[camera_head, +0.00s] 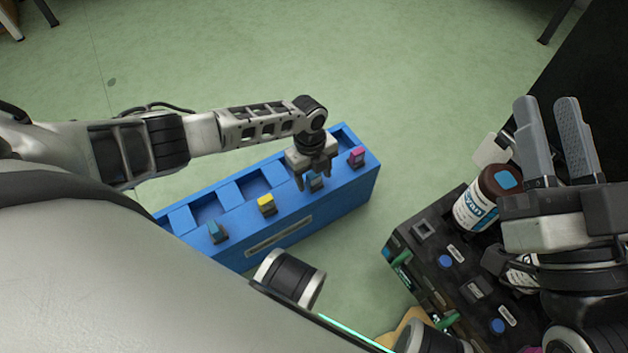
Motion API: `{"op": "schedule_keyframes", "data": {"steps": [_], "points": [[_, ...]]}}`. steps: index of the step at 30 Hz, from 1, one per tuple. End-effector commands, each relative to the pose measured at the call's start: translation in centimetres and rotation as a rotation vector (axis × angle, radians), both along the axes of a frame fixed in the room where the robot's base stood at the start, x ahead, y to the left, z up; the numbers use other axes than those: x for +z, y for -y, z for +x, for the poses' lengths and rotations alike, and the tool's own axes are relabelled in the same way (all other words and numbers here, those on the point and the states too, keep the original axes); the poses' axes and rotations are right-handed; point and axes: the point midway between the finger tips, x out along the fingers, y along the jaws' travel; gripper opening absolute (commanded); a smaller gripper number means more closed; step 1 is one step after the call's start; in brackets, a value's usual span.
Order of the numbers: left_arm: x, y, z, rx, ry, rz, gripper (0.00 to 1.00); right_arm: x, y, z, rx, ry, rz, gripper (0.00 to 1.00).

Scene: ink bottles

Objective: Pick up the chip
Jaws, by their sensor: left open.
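Several small chips stand in a row along the front of a blue box (345,199). From left to right they are a blue-grey chip (217,231), a yellow chip (266,204), a dark grey-blue chip (316,184) and a magenta chip (357,156). My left gripper (314,178) points down, open, right at the dark grey-blue chip, with its fingers seeming to sit on either side of it. It partly hides that chip, and I cannot tell whether the fingers touch it. My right gripper (547,106) is at the right, its two grey fingers apart and nothing between them.
A black case (427,268) with blue caps and labels stands at the lower right, below my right gripper. A brown bottle with a white label (474,211) stands on it, partly hidden. A dark surface (590,80) rises at the far right. The green floor (420,90) is clear behind the blue box.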

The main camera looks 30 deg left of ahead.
Motion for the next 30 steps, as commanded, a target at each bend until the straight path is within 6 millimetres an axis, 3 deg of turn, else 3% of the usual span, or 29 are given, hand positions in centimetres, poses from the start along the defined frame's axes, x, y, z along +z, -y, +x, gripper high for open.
{"op": "schedule_keyframes", "data": {"steps": [6,11,12,25,30], "points": [[0.0,0.0,0.0,0.0,0.001,-0.001,0.58,0.2,0.0,0.0,-0.001,0.008,-0.002,0.33],[0.0,0.0,0.0,0.0,0.001,-0.001,0.14,0.1,0.0,0.0,0.0,0.006,-0.002,0.33],[0.0,0.0,0.0,0.0,0.001,-0.001,0.11,0.1,0.0,0.0,0.0,0.006,-0.002,0.33],[0.8,0.0,0.0,0.0,0.002,-0.001,0.1,0.3,-0.1,0.0,0.009,-0.021,0.005,0.33],[2.8,0.0,0.1,0.0,0.003,-0.002,0.1,-2.4,-0.2,-0.4,0.023,-0.25,0.063,0.33]]}}
